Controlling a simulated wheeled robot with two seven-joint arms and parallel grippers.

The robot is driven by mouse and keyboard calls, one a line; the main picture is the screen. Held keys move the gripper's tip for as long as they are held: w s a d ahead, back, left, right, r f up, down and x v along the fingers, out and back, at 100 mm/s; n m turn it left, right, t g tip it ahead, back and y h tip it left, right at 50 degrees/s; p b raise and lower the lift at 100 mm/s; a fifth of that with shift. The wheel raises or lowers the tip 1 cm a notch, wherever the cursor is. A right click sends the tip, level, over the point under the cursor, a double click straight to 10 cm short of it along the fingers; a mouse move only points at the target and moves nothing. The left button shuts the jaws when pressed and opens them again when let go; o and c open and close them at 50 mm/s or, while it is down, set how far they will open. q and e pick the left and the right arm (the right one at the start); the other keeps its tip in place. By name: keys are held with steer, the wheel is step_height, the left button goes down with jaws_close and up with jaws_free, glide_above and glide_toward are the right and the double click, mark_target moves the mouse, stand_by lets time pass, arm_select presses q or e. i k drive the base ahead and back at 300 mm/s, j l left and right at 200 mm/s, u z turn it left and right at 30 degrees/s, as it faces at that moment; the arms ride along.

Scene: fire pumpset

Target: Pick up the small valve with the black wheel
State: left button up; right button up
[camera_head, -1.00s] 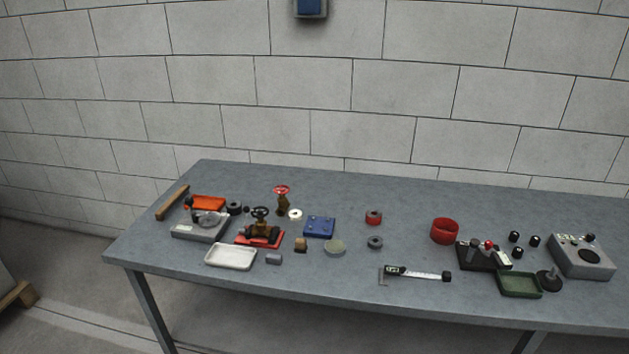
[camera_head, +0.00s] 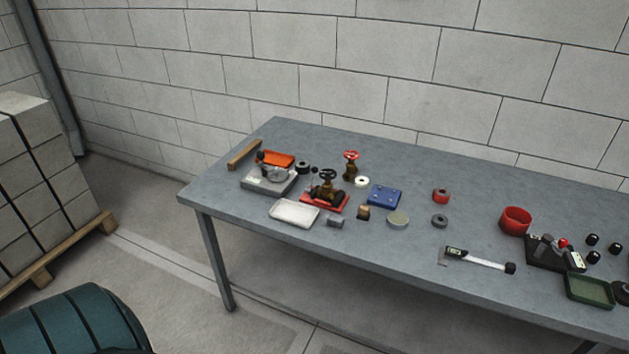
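The small valve with the black wheel (camera_head: 327,188) stands on a red base (camera_head: 338,204) on the left part of the grey table (camera_head: 290,255). Its body is brass-brown with dark ends, and the black handwheel is on top. A second valve with a red wheel (camera_head: 350,165) stands behind it and a little to the right. Neither of my grippers shows in the head view.
A grey scale-like device (camera_head: 268,182), an orange tray (camera_head: 276,159) and a white tray (camera_head: 294,212) lie left of the valve. A blue box (camera_head: 384,195) is to its right. A dark green drum (camera_head: 75,322) and a pallet of blocks (camera_head: 45,165) stand left of the table.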

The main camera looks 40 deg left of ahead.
mark_target(325, 191)
steer(key=z, duration=0.3)
steer(key=j+z, duration=0.3)
steer(key=k+j+z, duration=0.25)
steer(key=j, duration=0.15)
steer(key=k+j+z, duration=0.1)
steer(key=j, duration=0.3)
steer(key=k+j, duration=0.1)
steer(key=j, duration=0.25)
steer(key=k+j+z, duration=0.15)
steer(key=j, duration=0.25)
steer(key=k+j+z, duration=0.1)
steer(key=j, duration=0.25)
steer(key=k+j, duration=0.15)
steer(key=j, duration=0.15)
steer(key=k+j, duration=0.1)
steer(key=j, duration=0.2)
steer(key=k+j, duration=0.15)
steer(key=j, duration=0.1)
